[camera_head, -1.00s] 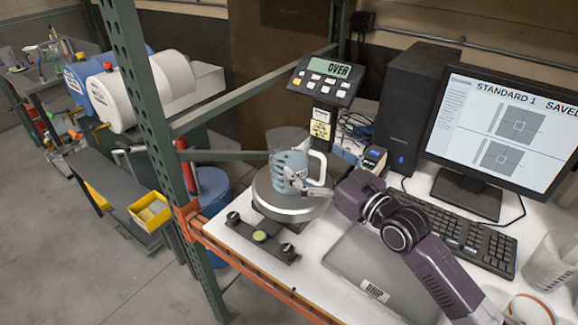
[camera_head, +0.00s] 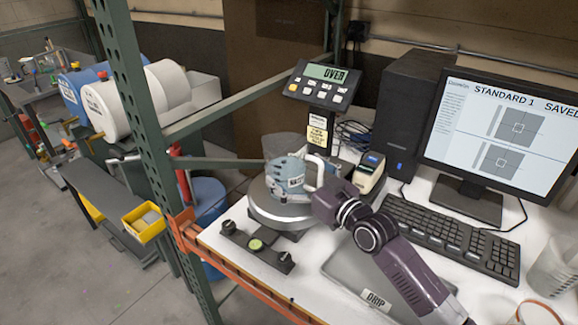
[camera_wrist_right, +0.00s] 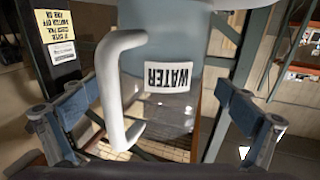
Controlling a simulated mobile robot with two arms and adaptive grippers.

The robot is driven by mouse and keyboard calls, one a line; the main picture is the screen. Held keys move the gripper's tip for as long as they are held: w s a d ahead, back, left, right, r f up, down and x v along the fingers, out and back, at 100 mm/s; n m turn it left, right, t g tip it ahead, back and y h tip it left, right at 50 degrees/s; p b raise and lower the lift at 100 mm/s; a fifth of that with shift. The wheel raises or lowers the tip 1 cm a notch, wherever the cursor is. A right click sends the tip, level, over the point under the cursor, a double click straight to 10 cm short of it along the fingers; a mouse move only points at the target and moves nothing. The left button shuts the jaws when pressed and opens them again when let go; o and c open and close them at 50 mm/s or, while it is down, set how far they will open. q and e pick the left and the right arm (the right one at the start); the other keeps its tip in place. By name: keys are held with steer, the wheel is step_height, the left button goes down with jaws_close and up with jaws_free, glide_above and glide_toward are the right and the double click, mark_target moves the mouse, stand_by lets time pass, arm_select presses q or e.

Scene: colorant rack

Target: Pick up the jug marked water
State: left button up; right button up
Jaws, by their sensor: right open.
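The jug marked WATER (camera_head: 284,171) stands upright on the round scale plate (camera_head: 268,208). Its body is clear above and blue-grey below, with a white handle on its right side. My right gripper (camera_head: 312,186) is at the jug's handle side. The right wrist view is upside down and shows the jug (camera_wrist_right: 190,48) with its WATER label and white handle (camera_wrist_right: 108,85) between the spread, empty fingers of my right gripper (camera_wrist_right: 155,112). Whether a finger touches the jug cannot be told. My left gripper is not in view.
The scale display (camera_head: 322,80) reads OVER behind the jug. A small printer-like device (camera_head: 369,174) stands close right of the gripper, then a keyboard (camera_head: 450,235) and monitor (camera_head: 500,130). A DRIP-marked tray (camera_head: 362,284) lies under my arm. A green post (camera_head: 150,150) stands left.

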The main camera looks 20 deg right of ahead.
steer(key=shift+x, duration=1.25)
steer(key=shift+c, duration=0.4)
steer(key=shift+s, duration=0.1)
steer(key=c, duration=1.8)
steer(key=shift+r, duration=0.15)
steer(key=shift+c, duration=0.3)
steer(key=shift+r, duration=0.2)
